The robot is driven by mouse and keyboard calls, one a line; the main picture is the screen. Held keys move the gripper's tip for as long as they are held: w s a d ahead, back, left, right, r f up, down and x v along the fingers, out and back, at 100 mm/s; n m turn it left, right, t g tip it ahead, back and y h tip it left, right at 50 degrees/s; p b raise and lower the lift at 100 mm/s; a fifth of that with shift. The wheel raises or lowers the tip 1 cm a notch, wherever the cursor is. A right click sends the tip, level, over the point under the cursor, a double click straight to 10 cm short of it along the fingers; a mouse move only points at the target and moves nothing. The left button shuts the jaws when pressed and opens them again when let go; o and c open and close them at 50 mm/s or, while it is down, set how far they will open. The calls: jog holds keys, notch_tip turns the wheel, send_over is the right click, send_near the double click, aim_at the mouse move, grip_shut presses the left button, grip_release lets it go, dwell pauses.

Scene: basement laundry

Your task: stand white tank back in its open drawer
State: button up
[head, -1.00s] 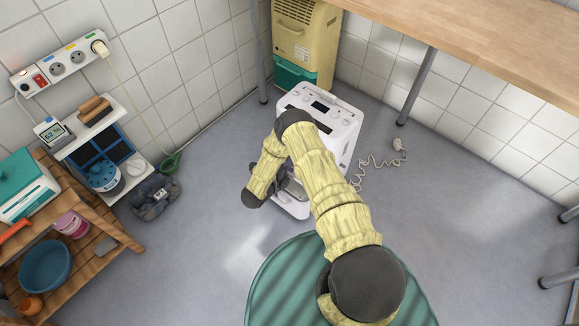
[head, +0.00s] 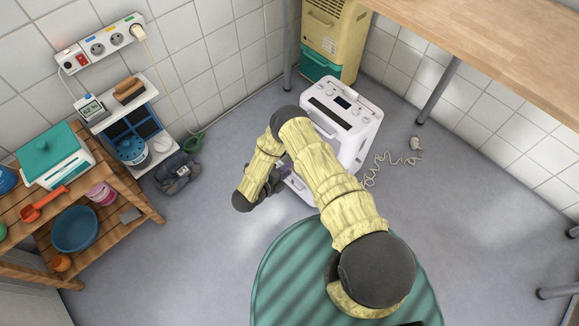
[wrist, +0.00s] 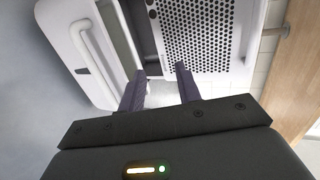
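The white appliance (head: 357,122) stands on the floor, with its low drawer (head: 297,191) pulled out toward the front left. In the wrist view the drawer front with its curved handle (wrist: 92,52) is at the left, and the perforated grille (wrist: 205,35) is at the upper middle. My gripper (wrist: 160,70) is at the drawer opening, its two dark fingers apart. A pale white patch (wrist: 163,95) fills the gap between them. I cannot tell whether it is the white tank held there or a surface behind. In the head view my arm hides much of the drawer and the tank is not clearly seen.
A green striped round surface (head: 290,270) lies below my arm. A yellow unit (head: 335,35) stands behind the appliance. A cord with a plug (head: 415,143) lies at its right. A wooden shelf (head: 130,215) is at the left, with a dark bundle (head: 177,172) on the floor nearby.

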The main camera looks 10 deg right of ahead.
jog(key=shift+w, duration=0.1)
dwell(0.3)
jog(key=w+a+r+n+t+y, duration=0.1)
jog(key=w+a+r+n+y, duration=0.1)
jog(key=w+r+n+y, duration=0.45)
jog(key=w+a+r+n+t+y, duration=0.15)
jog(key=w+r+n, duration=0.35)
jog(key=r, duration=0.5)
jog(key=s+d+r+n+g+y, duration=0.2)
jog(key=s+r+n+g+y, duration=0.15)
jog(key=r+n, duration=0.55)
jog(key=s+d+r+n+g, duration=0.1)
jog(key=s+d+r+n, duration=0.1)
jog(key=s, duration=0.5)
jog(key=s+d+r+n+g, duration=0.2)
jog(key=s+d+r+n, duration=0.1)
jog(key=s+r, duration=0.3)
jog(key=s+d+r+n+g, duration=0.2)
jog(key=s+d+r, duration=0.3)
jog(key=s, duration=0.4)
jog(key=shift+n+h, duration=0.35)
jog(key=shift+n, duration=0.1)
jog(key=shift+d, duration=0.1)
